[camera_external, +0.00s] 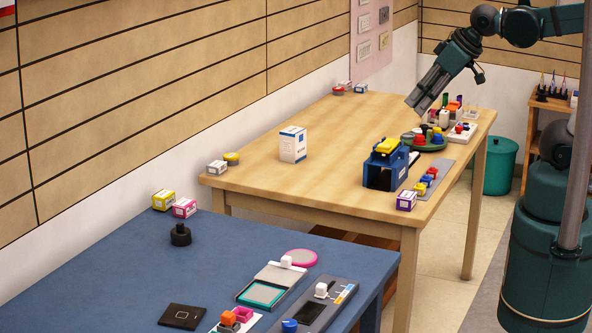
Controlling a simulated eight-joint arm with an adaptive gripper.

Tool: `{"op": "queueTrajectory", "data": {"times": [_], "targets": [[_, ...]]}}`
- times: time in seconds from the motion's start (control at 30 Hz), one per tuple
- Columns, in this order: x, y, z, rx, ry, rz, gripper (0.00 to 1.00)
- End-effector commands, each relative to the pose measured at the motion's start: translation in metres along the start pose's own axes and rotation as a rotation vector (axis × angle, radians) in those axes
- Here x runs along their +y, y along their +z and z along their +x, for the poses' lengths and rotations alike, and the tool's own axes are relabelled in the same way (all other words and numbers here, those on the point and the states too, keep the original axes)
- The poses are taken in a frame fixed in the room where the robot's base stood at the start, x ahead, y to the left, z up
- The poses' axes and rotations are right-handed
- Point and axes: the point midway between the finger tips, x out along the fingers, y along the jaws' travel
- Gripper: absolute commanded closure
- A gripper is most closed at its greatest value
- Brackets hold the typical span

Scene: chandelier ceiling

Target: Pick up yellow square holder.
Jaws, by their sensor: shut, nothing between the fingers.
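A yellow piece (387,146) lies on top of a dark blue open-fronted frame (379,173) on the wooden table. It is the likeliest yellow square holder, but its exact shape is too small to tell. My gripper (418,106) is shut and empty, pointing down and to the left. In the picture it is above and to the right of the yellow piece, apart from it, near the round green tray (412,138) with small coloured pieces.
A white box (293,144) stands mid-table, with a small purple box (406,200) at the front edge. Coloured pieces sit on a grey strip (441,172). A blue table (120,262) is in front. The wooden table's left middle is mostly clear.

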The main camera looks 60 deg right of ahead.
Motion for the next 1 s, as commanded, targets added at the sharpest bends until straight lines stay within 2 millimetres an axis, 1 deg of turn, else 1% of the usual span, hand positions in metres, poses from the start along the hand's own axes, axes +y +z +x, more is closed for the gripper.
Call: {"op": "queueTrajectory", "data": {"times": [0.43,0.7,0.73,1.0], "targets": [[0.0000,0.0000,0.0000,0.000,0.000,0.000,1.00],[0.0000,0.0000,0.0000,0.000,0.000,0.000,0.64],[0.0000,0.0000,0.0000,0.000,0.000,0.000,0.62],[0.0000,0.0000,0.0001,0.000,0.000,0.000,0.62]]}}
